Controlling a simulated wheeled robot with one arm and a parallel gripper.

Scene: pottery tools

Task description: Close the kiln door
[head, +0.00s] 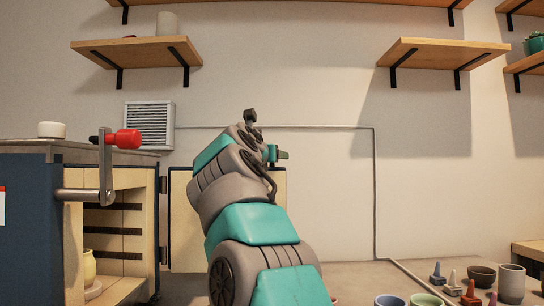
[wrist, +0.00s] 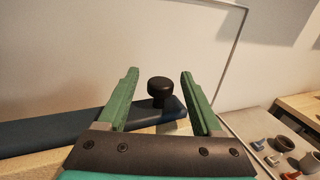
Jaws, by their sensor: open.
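The kiln (head: 28,235) stands at the left in the head view, dark blue outside with a pale lining. Its front is open and shows dark slots and a yellowish pot (head: 89,266) inside. The kiln door (head: 183,222) is swung open to the right on its hinges, its pale inner face partly hidden behind my arm. In the wrist view the door's dark blue edge (wrist: 60,131) carries a black knob (wrist: 160,87). My gripper (wrist: 158,74) is open, its green fingers on either side of the knob with gaps visible; I cannot tell the depth. In the head view the gripper (head: 277,154) is small and partly hidden.
A white bowl (head: 52,130) sits on top. Cups (head: 511,283) and small cones (head: 470,292) stand on a surface at the lower right. Wall shelves (head: 137,52) hang above.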

